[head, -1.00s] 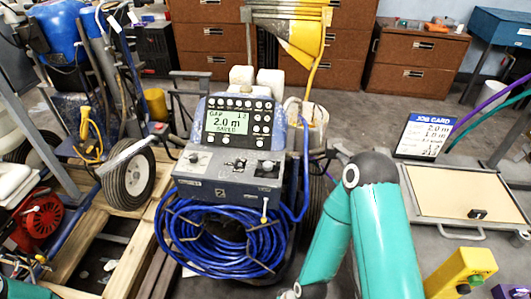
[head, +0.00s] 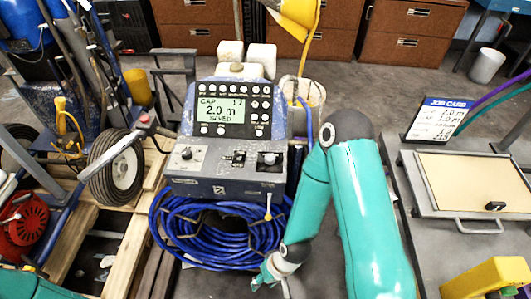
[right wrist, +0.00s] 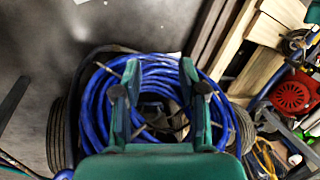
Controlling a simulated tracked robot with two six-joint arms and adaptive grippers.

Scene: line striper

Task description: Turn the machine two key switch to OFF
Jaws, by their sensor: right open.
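Machine two's control box (head: 225,187), marked 2, stands in the middle of the head view below a lit display (head: 220,111) that shows 2.0 m and SAVED. Its face carries a left knob (head: 187,154), a dark middle switch (head: 237,158) and a right control (head: 269,158). I cannot tell for sure which is the key switch or where it points. My right gripper (head: 270,275) is low, in front of the coiled blue hose (head: 190,233), below the box. In the right wrist view its fingers (right wrist: 160,92) are apart and empty over the hose. My left gripper is out of view.
A wheel (head: 116,168) and wooden pallet boards are at the left. A small lever (head: 268,206) hangs under the box's right side. A job card (head: 438,118) stands beside a tan-topped panel (head: 470,182) at the right. A yellow box (head: 487,278) is at the lower right.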

